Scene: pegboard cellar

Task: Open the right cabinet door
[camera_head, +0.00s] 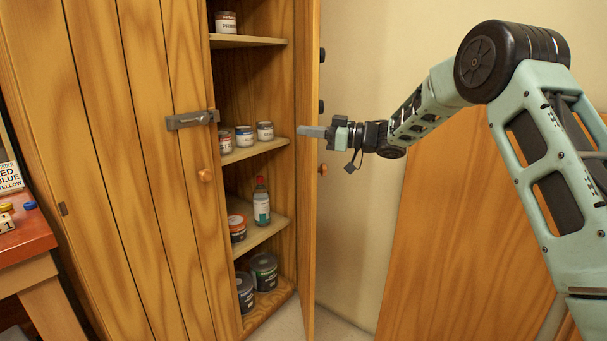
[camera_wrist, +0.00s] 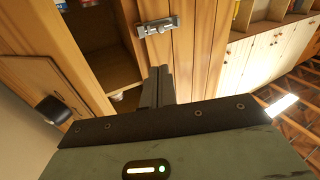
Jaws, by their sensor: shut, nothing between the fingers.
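The wooden cabinet (camera_head: 130,150) has its left door (camera_head: 165,120) closed. The right cabinet door (camera_head: 307,230) stands swung well open, seen almost edge-on in the head view, with a round wooden knob (camera_head: 323,170) on its far face. My gripper (camera_head: 304,131) is shut and empty. Its fingertips cross in front of the door's edge in the head view, pointing left toward the cabinet; I cannot tell whether they touch the door. In the wrist view the closed fingers (camera_wrist: 157,86) point toward the cabinet front, below the metal latch (camera_wrist: 158,26) on the left door.
Shelves inside hold several cans (camera_head: 244,136) and a red-capped bottle (camera_head: 261,201). A metal latch (camera_head: 192,120) sticks out from the left door. A red-topped table (camera_head: 25,238) stands at the left. A wooden panel (camera_head: 450,220) stands against the wall at the right, behind my arm.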

